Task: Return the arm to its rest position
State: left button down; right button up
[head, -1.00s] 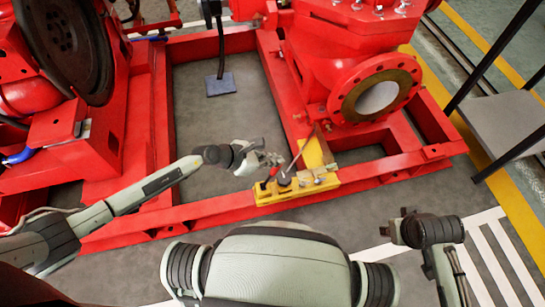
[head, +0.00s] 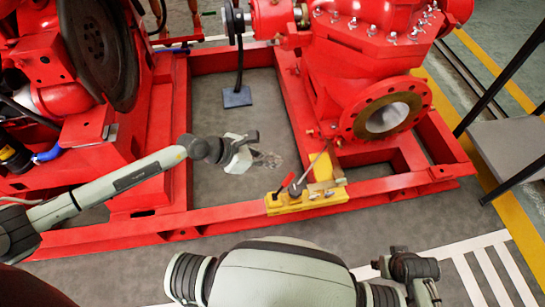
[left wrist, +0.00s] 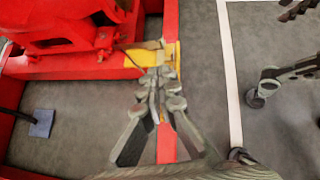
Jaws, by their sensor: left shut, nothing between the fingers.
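My left arm comes in from the left in the head view. Its gripper (head: 268,160) hangs over the grey floor inside the red base frame (head: 225,213), to the left of and beyond the yellow block. In the left wrist view the gripper (left wrist: 160,85) shows with its fingers together and nothing held. The yellow block (head: 284,207), with a red-tipped lever (head: 288,180) and small metal parts, sits on the front rail of the frame. The gripper looks apart from it in the head view. Part of my right arm shows at lower right; its gripper cannot be made out.
A red pump with a round flange (head: 388,115) stands right of the gripper. A red engine with a dark flywheel (head: 100,50) stands at left. A blue-grey pad (head: 237,97) lies on the floor between them. A grey step (head: 508,150) with dark rails is at far right.

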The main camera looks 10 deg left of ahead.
dwell(0.5)
pick_arm(q)
jog(key=w+d+r+n+t+h, duration=0.2)
jog(key=d+r+n+t, duration=0.15)
jog(key=r+n, duration=0.2)
jog(key=w+a+r+n+t+y, duration=0.2)
jog(key=w+a+r+n+t, duration=0.3)
jog(key=n, duration=0.8)
jog(key=s+a+f+n+g+y, duration=0.1)
jog(key=s+a+f+n+y, duration=0.1)
jog(key=a+f+n+y, duration=0.45)
jog(key=s+a+f+n+y, duration=0.3)
jog(key=a+f+n+y, duration=0.1)
jog(key=a+n, duration=0.55)
jog(key=s+a+f+n+g, duration=0.1)
jog(key=s+f+n+g, duration=0.3)
jog(key=s, duration=0.6)
jog(key=s+f+n+g, duration=0.5)
jog(key=s+f+n, duration=0.2)
jog(key=s+f, duration=0.2)
jog(key=shift+s+a+f+n+h, duration=0.35)
jog(key=shift+s+a+h, duration=0.1)
jog(key=shift+s, duration=0.6)
